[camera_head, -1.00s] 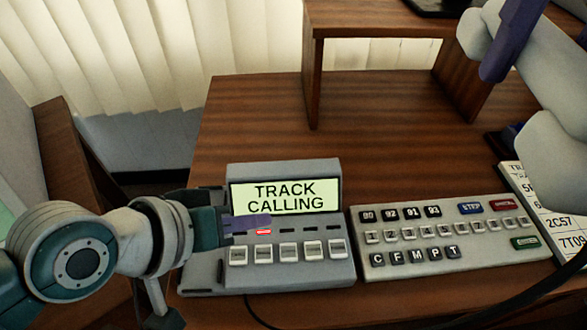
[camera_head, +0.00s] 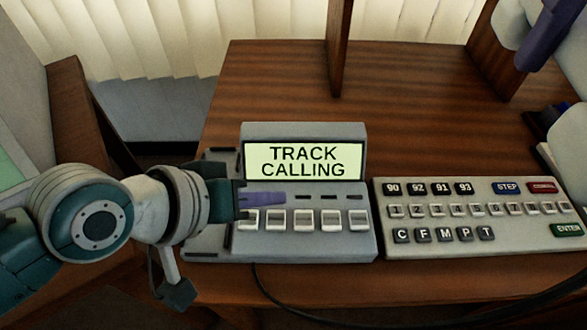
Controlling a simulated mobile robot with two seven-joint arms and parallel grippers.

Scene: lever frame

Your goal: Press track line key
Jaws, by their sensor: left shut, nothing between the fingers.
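A grey phone panel (camera_head: 315,244) stands on the desk with a lit screen (camera_head: 305,161) reading "TRACK CALLING". Below the screen is a row of dark indicator slots (camera_head: 328,197), then a row of pale keys. The leftmost key (camera_head: 248,222) and the second key (camera_head: 275,222) sit just below my left gripper (camera_head: 266,199). The gripper is shut and empty, its purple fingers pointing right across the left part of the slot row. It hides the leftmost slots. I cannot tell whether it touches the panel. My right gripper is not in view.
A pale keypad (camera_head: 455,262) with several small keys stands close to the right of the phone panel. A black cable (camera_head: 285,308) runs in front. A wooden shelf support (camera_head: 340,50) rises behind. The desk (camera_head: 275,85) behind the panel is clear.

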